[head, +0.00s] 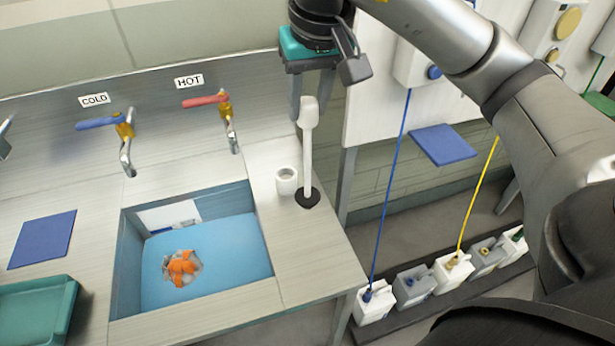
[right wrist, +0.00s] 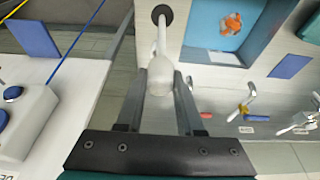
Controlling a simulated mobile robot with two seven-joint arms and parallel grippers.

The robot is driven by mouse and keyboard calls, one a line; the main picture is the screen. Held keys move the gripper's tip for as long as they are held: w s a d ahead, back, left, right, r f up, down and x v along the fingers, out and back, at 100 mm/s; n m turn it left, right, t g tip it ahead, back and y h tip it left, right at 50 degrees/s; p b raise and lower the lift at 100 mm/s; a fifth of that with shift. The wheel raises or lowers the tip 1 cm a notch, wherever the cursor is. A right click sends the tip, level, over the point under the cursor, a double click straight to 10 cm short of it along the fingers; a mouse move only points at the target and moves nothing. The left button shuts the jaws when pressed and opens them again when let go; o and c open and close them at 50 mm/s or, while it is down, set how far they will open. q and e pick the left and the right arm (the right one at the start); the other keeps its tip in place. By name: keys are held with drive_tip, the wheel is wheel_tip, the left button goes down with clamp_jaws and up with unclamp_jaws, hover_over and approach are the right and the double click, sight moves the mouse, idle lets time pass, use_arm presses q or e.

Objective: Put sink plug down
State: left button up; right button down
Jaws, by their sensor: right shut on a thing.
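The sink plug (head: 308,155) has a long white handle with a thick top end and a black disc at the bottom. It is upright over the counter strip right of the sink (head: 262,240). Its disc appears at or very near the counter surface; exact contact is hard to tell. My right gripper (head: 308,112) is shut on the thick top of the handle, coming from above. In the right wrist view the handle lies between the two fingers (right wrist: 160,85), with the black disc (right wrist: 162,14) beyond. My left gripper is not in view.
A small white cup (head: 287,181) stands just left of the plug. The sink holds blue water with an orange and white item (head: 181,268). Cold (head: 105,123) and hot (head: 205,100) taps are behind. The counter's right edge is close by, with several white containers (head: 453,272) below.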

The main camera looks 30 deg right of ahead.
sight(309, 169)
wheel_tip(309, 169, down, 14)
idle(0.5)
drive_tip(key=shift+f+b, duration=0.2)
drive_tip(key=shift+b, duration=0.2)
drive_tip(key=c, duration=0.5)
unclamp_jaws()
drive_tip(key=shift+c, duration=0.2)
drive_tip(key=shift+r, duration=0.1)
drive_tip(key=shift+r+p, duration=0.35)
drive_tip(key=v, duration=1.1)
drive_tip(key=shift+s+r, duration=0.25)
